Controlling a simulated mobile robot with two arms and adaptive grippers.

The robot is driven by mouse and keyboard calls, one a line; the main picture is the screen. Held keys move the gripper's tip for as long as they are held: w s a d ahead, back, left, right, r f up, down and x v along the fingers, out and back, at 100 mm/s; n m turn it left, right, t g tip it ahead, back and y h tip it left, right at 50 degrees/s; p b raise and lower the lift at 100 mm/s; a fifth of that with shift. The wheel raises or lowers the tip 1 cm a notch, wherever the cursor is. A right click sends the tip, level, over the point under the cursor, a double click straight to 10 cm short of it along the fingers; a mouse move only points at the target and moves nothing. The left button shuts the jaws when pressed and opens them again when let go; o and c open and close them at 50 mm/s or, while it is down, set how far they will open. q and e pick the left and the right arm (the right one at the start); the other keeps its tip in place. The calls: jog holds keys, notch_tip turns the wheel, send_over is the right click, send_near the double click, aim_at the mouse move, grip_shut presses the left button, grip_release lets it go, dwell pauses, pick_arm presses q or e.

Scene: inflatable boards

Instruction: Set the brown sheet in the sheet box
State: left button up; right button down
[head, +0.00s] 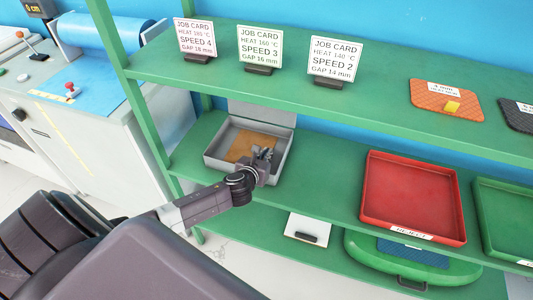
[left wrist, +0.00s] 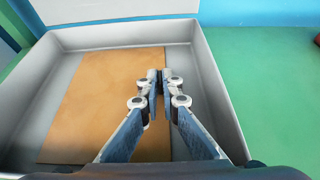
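The brown sheet (head: 247,146) lies in the grey sheet box (head: 226,166) on the middle shelf, and its lid stands up at the back. In the left wrist view the brown sheet (left wrist: 105,105) looks flat on the floor of the sheet box (left wrist: 218,95), covering its left and middle part. My left gripper (head: 265,153) reaches into the box from the front. Its fingertips (left wrist: 159,76) are together over the sheet's right edge. I cannot see anything clearly pinched between them, and the fingers hide part of that edge. My right gripper is not in view.
A red reject tray (head: 409,232) stands right of the box, with a green tray (head: 505,218) beyond. Job cards (head: 260,47) and an orange sheet (head: 447,99) are on the shelf above. Bare green shelf (head: 330,170) lies between box and red tray.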

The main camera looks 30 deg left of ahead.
pick_arm(q)
jog(key=o, duration=0.4)
jog(key=shift+o, duration=0.2)
jog(key=shift+r, duration=0.1)
jog(key=p+v, duration=0.1)
jog(key=v, duration=1.1)
